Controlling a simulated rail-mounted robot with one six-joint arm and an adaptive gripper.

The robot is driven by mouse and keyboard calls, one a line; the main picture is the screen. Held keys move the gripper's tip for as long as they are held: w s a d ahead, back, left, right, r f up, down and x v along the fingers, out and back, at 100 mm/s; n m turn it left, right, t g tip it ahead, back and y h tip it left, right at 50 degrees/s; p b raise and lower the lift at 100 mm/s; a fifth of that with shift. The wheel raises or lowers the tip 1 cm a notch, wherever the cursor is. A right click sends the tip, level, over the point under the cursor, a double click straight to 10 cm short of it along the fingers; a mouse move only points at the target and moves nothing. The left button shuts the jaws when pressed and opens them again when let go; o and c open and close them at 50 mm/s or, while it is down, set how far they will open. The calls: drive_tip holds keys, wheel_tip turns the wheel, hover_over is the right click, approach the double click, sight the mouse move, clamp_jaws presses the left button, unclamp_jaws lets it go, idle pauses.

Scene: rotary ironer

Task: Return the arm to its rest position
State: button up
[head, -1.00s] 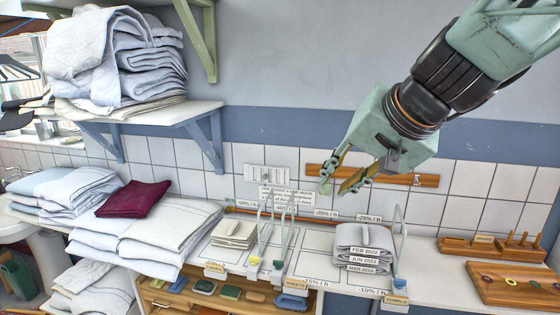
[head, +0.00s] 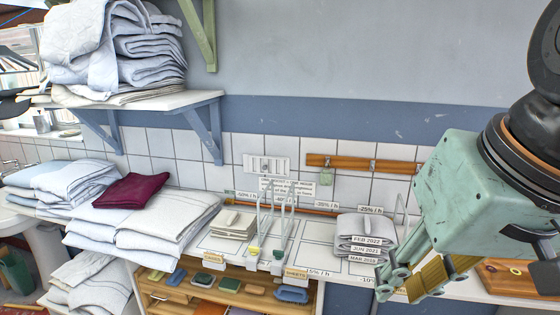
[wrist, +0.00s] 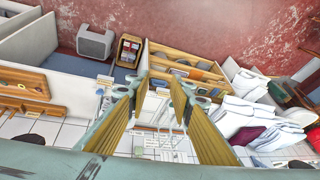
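My gripper (head: 420,278) is at the lower right of the head view, pale green with yellow-brown finger pads pointing down and left. It is in front of the right part of the counter and hides part of it. In the wrist view my gripper (wrist: 155,92) has its two fingers well apart, with nothing held between them. Beyond the fingers the counter and tiled wall show, seen from above.
A grey folded stack (head: 362,232) with date labels lies left of my gripper. Wire dividers (head: 277,210) stand on the counter. A wooden rail (head: 350,162) carries a small green tag (head: 326,177). White linen (head: 160,230) and a maroon cloth (head: 133,190) lie left. The upper wall is clear.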

drive_tip(key=s+d+f+h+b, duration=0.1)
drive_tip(key=s+d+f, duration=0.2)
drive_tip(key=s, duration=0.4)
drive_tip(key=shift+d+g, duration=0.3)
drive_tip(key=shift+d, duration=0.15)
drive_tip(key=shift+f, duration=0.1)
idle(1.3)
